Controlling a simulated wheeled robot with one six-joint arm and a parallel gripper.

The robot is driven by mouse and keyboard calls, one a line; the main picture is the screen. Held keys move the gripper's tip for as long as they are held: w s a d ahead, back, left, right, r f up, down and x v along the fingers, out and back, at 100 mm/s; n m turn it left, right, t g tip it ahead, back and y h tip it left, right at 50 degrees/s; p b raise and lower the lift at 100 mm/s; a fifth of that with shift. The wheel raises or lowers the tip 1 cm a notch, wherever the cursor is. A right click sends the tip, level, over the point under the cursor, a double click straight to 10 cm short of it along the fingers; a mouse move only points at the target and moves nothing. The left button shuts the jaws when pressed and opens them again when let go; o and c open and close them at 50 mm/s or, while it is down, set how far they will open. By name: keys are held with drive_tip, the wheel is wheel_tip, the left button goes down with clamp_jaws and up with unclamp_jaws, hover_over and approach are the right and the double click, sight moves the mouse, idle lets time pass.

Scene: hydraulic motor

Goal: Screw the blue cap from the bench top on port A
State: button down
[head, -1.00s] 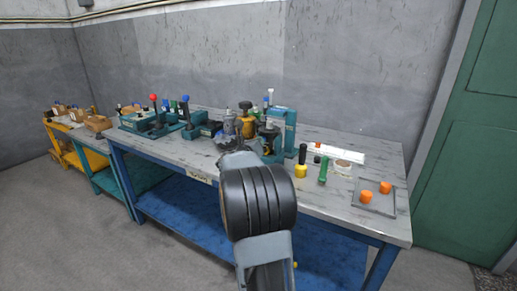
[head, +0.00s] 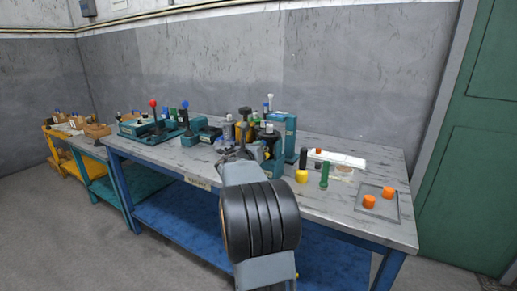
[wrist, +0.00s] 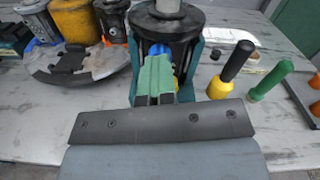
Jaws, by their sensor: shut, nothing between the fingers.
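A blue cap (wrist: 160,50) shows in the wrist view, low on the front of a dark cylindrical motor (wrist: 168,25) held in a teal stand (wrist: 192,65). My gripper (wrist: 156,75) is shut, with its narrow green fingers in front of the blue cap and pointing at it. I cannot tell whether the fingertips touch the cap, or whether it is seated on a port; the fingers cover its lower part. No port letter is readable. In the head view, my wrist partly hides the motor and stand (head: 268,145), and the fingers are not clear.
A yellow-and-black tool (wrist: 228,75) and a green-handled tool (wrist: 268,80) stand right of the stand. Orange caps (head: 369,201) lie on a tray (head: 361,211) at the right. The bench's front right (head: 335,210) is clear.

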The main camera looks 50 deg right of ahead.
drive_tip(key=m+b, duration=0.4)
drive_tip(key=shift+f+b, duration=0.1)
drive_tip(key=shift+b, duration=0.3)
idle(0.4)
drive_tip(key=c, duration=1.2)
unclamp_jaws()
